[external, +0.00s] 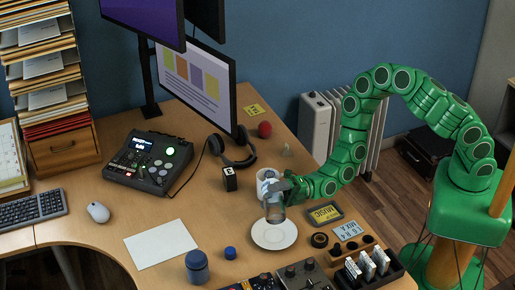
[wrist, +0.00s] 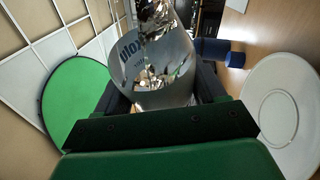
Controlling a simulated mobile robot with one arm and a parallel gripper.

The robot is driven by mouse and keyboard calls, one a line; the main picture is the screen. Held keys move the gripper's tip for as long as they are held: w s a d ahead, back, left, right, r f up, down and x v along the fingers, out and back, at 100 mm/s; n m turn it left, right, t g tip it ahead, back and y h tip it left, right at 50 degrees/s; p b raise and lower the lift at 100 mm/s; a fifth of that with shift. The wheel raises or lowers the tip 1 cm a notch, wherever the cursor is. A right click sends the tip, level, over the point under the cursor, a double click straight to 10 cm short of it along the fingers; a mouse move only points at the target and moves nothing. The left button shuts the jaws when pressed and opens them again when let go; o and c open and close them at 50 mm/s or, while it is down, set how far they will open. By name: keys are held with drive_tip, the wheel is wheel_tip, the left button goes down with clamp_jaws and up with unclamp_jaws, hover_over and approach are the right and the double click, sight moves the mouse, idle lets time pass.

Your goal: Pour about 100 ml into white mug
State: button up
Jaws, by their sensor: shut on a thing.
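My gripper (external: 278,190) is shut on a clear cylindrical vessel (external: 274,213) with blue lettering, held above or near a white saucer (external: 273,234). In the wrist view the vessel (wrist: 150,75) sits between my dark fingers (wrist: 160,95), with shiny, clear liquid-like reflections inside. The saucer (wrist: 271,105) lies to the right there, apart from the vessel. A pale cylinder part with a blue mark (external: 267,175) shows just above my gripper; I cannot tell whether it belongs to the held vessel. I cannot clearly pick out a white mug.
A blue jar (external: 197,266) and a small blue cap (external: 230,253) stand at the front. Headphones (external: 234,152), a small black cube (external: 229,178) and a mixer (external: 153,160) lie behind and left. A music cassette (external: 325,213) is to the right. White paper (external: 161,244) lies flat.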

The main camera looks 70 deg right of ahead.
drive_tip(key=shift+n, duration=0.4)
drive_tip(key=shift+a+f+n+g, duration=0.1)
drive_tip(key=shift+f+n+g, duration=0.2)
drive_tip(key=shift+g, duration=0.1)
drive_tip(key=f, duration=0.1)
drive_tip(key=f+n, duration=0.1)
drive_tip(key=f, duration=0.1)
drive_tip(key=shift+s+a+n+g, duration=0.2)
drive_tip(key=shift+a+n+g, duration=0.1)
drive_tip(key=shift+w+d+f+n+h, duration=0.1)
drive_tip(key=shift+d+f+n+h, duration=0.05)
drive_tip(key=shift+n+h, duration=0.3)
idle(0.8)
